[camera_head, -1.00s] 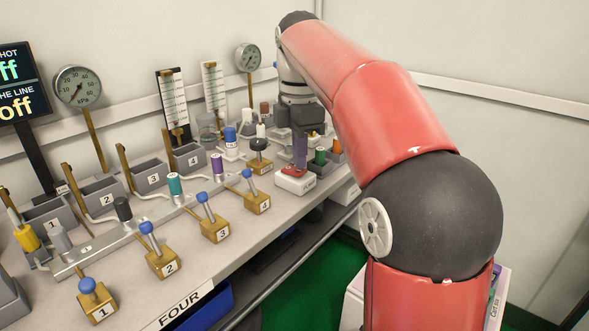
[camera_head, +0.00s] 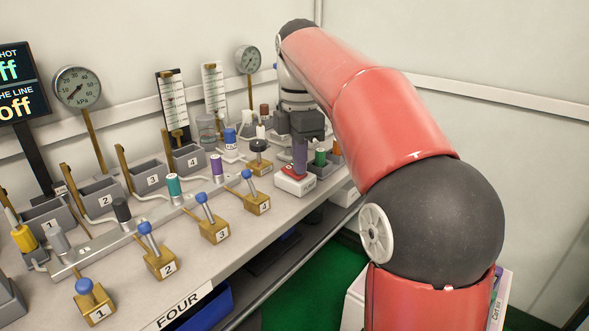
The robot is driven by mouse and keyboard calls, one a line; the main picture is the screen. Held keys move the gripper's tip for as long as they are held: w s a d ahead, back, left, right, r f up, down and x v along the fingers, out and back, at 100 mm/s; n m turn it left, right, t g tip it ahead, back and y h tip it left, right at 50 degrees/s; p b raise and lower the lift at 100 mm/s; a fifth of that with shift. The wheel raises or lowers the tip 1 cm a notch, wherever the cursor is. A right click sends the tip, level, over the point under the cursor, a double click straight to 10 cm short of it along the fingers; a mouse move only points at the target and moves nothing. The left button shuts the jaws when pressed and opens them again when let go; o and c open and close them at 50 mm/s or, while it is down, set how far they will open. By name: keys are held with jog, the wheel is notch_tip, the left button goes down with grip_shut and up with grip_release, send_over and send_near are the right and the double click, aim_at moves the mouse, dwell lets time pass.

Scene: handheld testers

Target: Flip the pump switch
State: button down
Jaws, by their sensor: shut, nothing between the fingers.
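The pump switch appears to be the white box with a red rocker (camera_head: 292,184) near the right end of the bench. Its label is too small to read. My gripper (camera_head: 299,172) points down over it, with its dark body above and purple-grey fingers shut and empty. The fingertips are at the right part of the red rocker and hide some of it. I cannot tell whether they touch it or which way the rocker is tipped.
A grey tray with green and orange pieces (camera_head: 320,157) stands close right of the fingers. A black-knobbed brass valve (camera_head: 259,158) is to the left. Blue-handled numbered valves (camera_head: 206,216) line the front edge. A display (camera_head: 18,82) reads "off". A gauge (camera_head: 77,87) stands behind.

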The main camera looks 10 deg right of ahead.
jog(key=shift+r+p, duration=2.6)
jog(key=shift+p, duration=0.1)
jog(key=shift+r, duration=0.85)
jog(key=s+f+m+t, duration=0.2)
jog(key=s+f+m, duration=0.6)
jog(key=s, duration=0.3)
jog(key=s+f+m+t, duration=0.3)
jog(key=s+f+m, duration=0.5)
jog(key=s+m, duration=0.3)
jog(key=shift+t, duration=0.3)
